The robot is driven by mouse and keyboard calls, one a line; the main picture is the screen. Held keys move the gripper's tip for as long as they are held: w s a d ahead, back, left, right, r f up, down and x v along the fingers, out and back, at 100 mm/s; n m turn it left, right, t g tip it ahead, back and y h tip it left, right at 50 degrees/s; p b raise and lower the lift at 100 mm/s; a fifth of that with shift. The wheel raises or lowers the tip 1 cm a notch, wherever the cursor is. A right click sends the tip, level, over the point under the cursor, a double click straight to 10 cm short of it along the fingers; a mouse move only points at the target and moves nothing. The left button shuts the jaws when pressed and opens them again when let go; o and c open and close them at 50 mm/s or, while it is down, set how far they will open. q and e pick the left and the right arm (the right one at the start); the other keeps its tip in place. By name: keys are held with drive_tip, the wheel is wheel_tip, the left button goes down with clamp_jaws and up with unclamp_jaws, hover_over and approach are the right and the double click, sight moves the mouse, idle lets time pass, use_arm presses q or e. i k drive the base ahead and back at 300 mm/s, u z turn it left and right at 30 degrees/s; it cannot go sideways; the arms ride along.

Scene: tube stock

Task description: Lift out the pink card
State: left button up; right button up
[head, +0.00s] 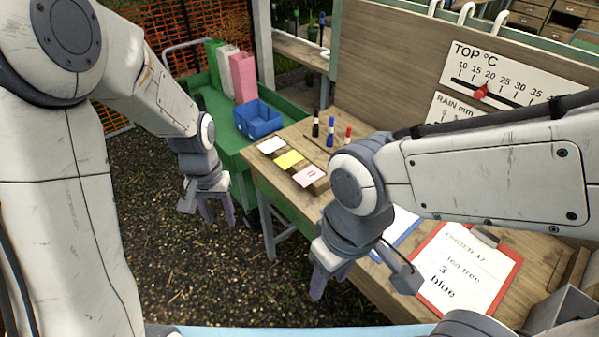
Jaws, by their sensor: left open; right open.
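The pink card (309,176) lies on the wooden bench, at the near right end of a short row of cards in a dark holder. A yellow card (289,160) and a white card (271,145) lie beyond it in the same row. The pink card has small dark marks on it. My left gripper (217,217) is open and empty, hanging over the gravel left of the bench. My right gripper (318,290) is open and empty, pointing down near the bench's front edge, nearer to me than the pink card. Neither gripper touches a card.
Several markers (331,132) stand behind the cards. A red clipboard (513,271) and a blue one (409,224) lie on the right. A green cart (228,157) holds a blue bin (257,120) and tall boxes (243,78). A board with a temperature scale (395,62) rises behind the bench.

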sight(309, 175)
drive_tip(key=u, duration=1.5)
drive_tip(key=i, duration=1.5)
drive_tip(key=z, duration=3.1)
